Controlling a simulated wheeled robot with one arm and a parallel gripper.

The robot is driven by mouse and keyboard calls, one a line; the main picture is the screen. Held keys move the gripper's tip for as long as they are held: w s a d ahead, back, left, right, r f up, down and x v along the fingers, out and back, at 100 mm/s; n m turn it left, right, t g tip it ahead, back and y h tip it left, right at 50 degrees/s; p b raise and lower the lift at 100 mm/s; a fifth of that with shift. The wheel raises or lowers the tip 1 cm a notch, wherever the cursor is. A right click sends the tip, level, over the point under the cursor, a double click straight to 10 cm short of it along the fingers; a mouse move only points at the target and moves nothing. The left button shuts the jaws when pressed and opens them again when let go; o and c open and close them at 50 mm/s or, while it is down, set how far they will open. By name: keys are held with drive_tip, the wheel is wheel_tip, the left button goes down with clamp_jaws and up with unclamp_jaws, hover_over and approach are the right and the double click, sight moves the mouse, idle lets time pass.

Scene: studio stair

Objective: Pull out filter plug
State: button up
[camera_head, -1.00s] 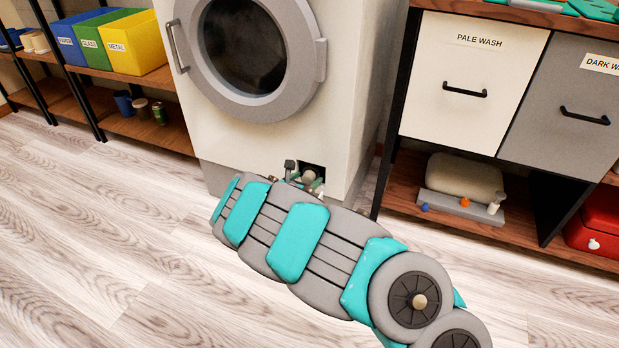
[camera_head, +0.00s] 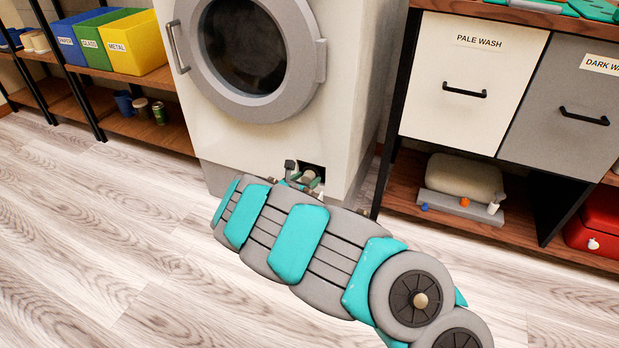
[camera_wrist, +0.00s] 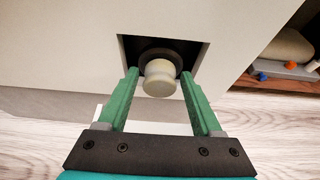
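The filter plug (camera_wrist: 160,78) is a cream round knob with a dark ring behind it, in the square opening (camera_wrist: 196,52) low on the washing machine's front. In the wrist view, my gripper (camera_wrist: 160,72) has its two green fingers on either side of the knob, with narrow gaps to it. The fingertips are beside the dark ring; whether they touch it I cannot tell. In the head view, the plug (camera_head: 309,178) shows small at the opening, beside my gripper (camera_head: 304,177). The arm hides part of it.
The washing machine (camera_head: 345,110) stands above my gripper, its round door shut. A shelf (camera_head: 480,220) with a pale bundle stands to the right, below the pale wash drawer (camera_head: 474,80). Shelves with bins (camera_head: 130,45) are on the left. The floor (camera_head: 90,230) at left is clear.

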clamp_jaws()
idle(0.3)
idle(0.4)
drive_tip(key=shift+s+a+p, duration=0.3)
drive_tip(key=shift+s+a, duration=0.05)
drive_tip(key=shift+s, duration=0.6)
drive_tip(key=shift+s+a+p, duration=0.25)
drive_tip(key=shift+s+a, duration=0.1)
drive_tip(key=shift+s, duration=0.55)
drive_tip(key=shift+s+a+p, duration=0.3)
drive_tip(key=shift+s+a, duration=0.05)
drive_tip(key=shift+s, duration=0.6)
